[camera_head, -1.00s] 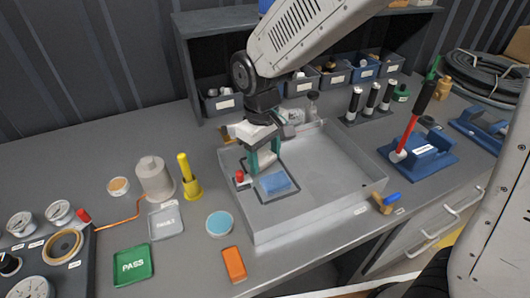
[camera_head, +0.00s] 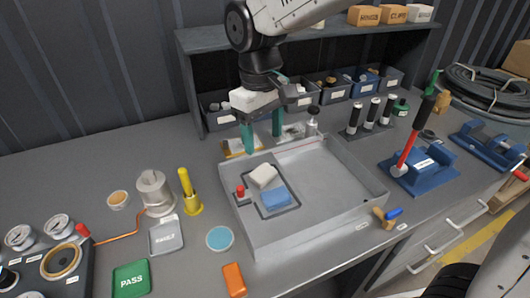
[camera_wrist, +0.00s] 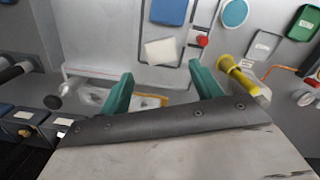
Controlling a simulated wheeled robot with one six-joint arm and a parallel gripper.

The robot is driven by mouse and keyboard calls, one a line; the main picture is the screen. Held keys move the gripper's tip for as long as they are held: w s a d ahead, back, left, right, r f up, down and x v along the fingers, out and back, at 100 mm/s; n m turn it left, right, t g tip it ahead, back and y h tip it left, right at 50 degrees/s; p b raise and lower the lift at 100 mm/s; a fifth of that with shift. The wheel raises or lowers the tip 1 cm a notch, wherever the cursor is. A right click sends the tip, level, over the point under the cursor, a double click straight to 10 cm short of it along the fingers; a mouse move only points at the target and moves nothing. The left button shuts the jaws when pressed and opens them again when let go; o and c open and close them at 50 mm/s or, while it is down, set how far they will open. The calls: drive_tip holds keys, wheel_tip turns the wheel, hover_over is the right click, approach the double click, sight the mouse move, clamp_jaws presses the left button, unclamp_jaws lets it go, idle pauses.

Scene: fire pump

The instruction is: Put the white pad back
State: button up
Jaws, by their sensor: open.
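The white pad (camera_head: 263,176) lies in the left part of the grey tray (camera_head: 343,215), inside a dark outlined area (camera_head: 289,206). It is just behind the blue pad (camera_head: 276,197) and to the right of a small red knob (camera_head: 240,191). My gripper (camera_head: 261,139) is open and empty above the tray's back left edge, with its green fingers pointing down. It is apart from the white pad. In the wrist view the white pad (camera_wrist: 161,51) lies beyond the open fingers (camera_wrist: 163,80), with the blue pad (camera_wrist: 169,11) past it.
A yellow handled tool (camera_head: 189,191) and a metal cylinder (camera_head: 154,191) stand left of the tray. An orange block (camera_head: 234,279) and a light blue disc (camera_head: 220,238) lie near its front left. Bins on a shelf (camera_head: 333,88) stand behind. The tray's right part is bare.

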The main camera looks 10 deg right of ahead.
drive_tip(key=shift+r, duration=1.1)
drive_tip(key=s+d+r+m+t, duration=0.1)
drive_tip(key=s+d+r+m, duration=0.1)
drive_tip(key=s+d, duration=0.35)
drive_tip(key=s+d+r+m, duration=0.1)
drive_tip(key=s+d+m, duration=0.15)
drive_tip(key=d, duration=0.55)
drive_tip(key=s+d+f+m+t, duration=0.1)
drive_tip(key=s+d+f+m, duration=0.1)
drive_tip(key=s+d, duration=0.5)
drive_tip(key=shift+s+f+m+y, duration=0.25)
drive_tip(key=shift+s+m, duration=0.4)
drive_tip(key=shift+s, duration=1.5)
drive_tip(key=shift+d+r, duration=0.1)
drive_tip(key=shift+c, duration=0.2)
